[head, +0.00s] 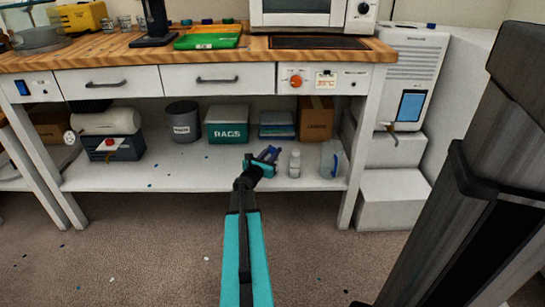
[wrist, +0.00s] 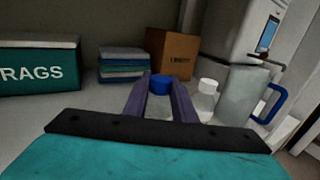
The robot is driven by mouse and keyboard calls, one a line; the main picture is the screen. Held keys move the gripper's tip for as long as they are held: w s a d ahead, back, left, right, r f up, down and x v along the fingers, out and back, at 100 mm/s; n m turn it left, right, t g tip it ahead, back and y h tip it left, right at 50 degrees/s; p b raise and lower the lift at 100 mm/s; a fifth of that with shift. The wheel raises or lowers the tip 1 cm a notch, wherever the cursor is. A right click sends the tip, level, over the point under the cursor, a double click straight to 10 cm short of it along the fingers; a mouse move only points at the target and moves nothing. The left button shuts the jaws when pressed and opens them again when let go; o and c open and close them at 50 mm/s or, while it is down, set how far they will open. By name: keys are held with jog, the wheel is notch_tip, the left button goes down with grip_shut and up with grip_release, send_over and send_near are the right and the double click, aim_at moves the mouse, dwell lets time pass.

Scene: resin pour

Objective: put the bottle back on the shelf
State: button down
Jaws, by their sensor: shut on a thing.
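A clear bottle with a blue cap (wrist: 160,86) is between the two purple fingers of my gripper (wrist: 160,100) in the wrist view. My gripper is shut on it. The bottle looks upright; its lower part is hidden behind my gripper. In the head view my gripper (head: 266,157) reaches in over the white lower shelf (head: 180,178) under the bench. I cannot tell whether the bottle's base touches the shelf. The bottle is mostly hidden by the gripper in the head view.
Right of my gripper stand a white-capped bottle (head: 294,163) and a clear jug with a blue handle (head: 330,160). Behind are folded cloths (head: 277,125), a cardboard box (head: 316,118) and a rags box (head: 227,126). The bench top (head: 200,48) overhangs.

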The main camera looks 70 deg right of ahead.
jog(key=shift+f, duration=0.5)
jog(key=c, duration=1.5)
grip_release()
jog(key=shift+o, duration=0.2)
jog(key=shift+a+r, duration=0.2)
jog(key=shift+a, duration=0.5)
jog(key=w+a+p, duration=0.1)
jog(key=a+p, duration=0.2)
jog(key=a, duration=0.7)
jog(key=shift+a, duration=0.3)
jog(key=shift+w+f, duration=0.1)
